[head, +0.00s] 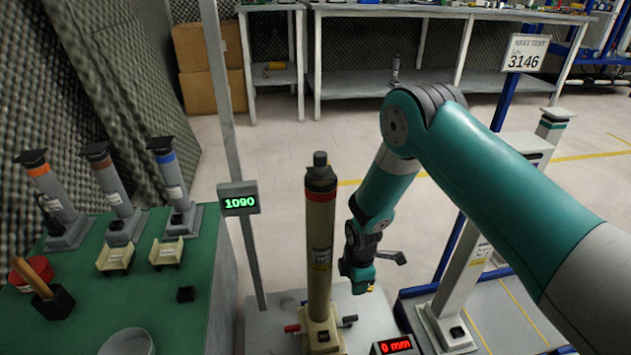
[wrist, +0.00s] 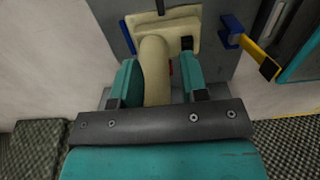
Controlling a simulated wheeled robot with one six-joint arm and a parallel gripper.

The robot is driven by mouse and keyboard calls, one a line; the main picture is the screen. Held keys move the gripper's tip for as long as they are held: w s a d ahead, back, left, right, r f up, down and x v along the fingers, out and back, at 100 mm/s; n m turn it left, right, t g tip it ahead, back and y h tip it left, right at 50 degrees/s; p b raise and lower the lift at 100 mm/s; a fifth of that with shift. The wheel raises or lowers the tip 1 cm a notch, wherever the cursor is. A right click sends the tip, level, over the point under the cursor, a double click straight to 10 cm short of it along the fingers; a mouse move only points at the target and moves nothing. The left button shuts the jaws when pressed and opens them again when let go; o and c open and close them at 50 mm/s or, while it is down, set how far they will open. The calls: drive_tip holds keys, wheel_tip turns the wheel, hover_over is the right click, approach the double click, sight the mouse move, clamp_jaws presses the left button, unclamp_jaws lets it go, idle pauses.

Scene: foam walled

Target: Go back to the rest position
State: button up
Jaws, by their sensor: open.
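My gripper (head: 360,284) hangs low, just right of a tall beige column (head: 320,240) with a dark and red cap. The column stands upright on a beige foot (head: 322,338) on a pale plinth. In the wrist view my gripper (wrist: 160,85) shows two teal fingers, spread apart. A beige tube (wrist: 154,72) shows between or beyond them, leading to a beige foot (wrist: 180,32). I cannot tell whether the fingers touch it. My teal arm reaches in from the right in the head view.
A green table (head: 185,280) at left holds several columns, two small beige trays and a black block (head: 185,294). A display post (head: 239,201) reads 1090. Another pale column (head: 462,270) stands right of my gripper. A red readout (head: 396,345) shows 0 mm. Open floor lies behind.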

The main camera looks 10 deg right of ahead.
drive_tip(key=s+d+r+m, duration=0.1)
drive_tip(key=d+r+m, duration=0.15)
drive_tip(key=r, duration=0.45)
drive_tip(key=s+d+r+m+t, duration=0.1)
drive_tip(key=r+m, duration=0.3)
drive_tip(key=r, duration=0.3)
drive_tip(key=s+d+r+m, duration=0.1)
drive_tip(key=d+r+m, duration=0.15)
drive_tip(key=r, duration=0.45)
drive_tip(key=s+d+r+m+t, duration=0.2)
drive_tip(key=s+d+r+m, duration=0.2)
drive_tip(key=s+r+m, duration=0.65)
drive_tip(key=s+a+r+n+g+y, duration=0.35)
drive_tip(key=s+a+r+n, duration=0.6)
drive_tip(key=a, duration=0.45)
wheel_tip(320, 180, up, 38)
drive_tip(key=s+m+p, duration=0.1)
drive_tip(key=s+p, duration=0.1)
drive_tip(key=p, duration=3.6)
drive_tip(key=shift+s+a+r+y+p, duration=0.2)
drive_tip(key=shift+s+a+y+p, duration=0.05)
drive_tip(key=shift+s+y+p, duration=0.15)
drive_tip(key=shift+t, duration=0.25)
drive_tip(key=shift+d, duration=0.15)
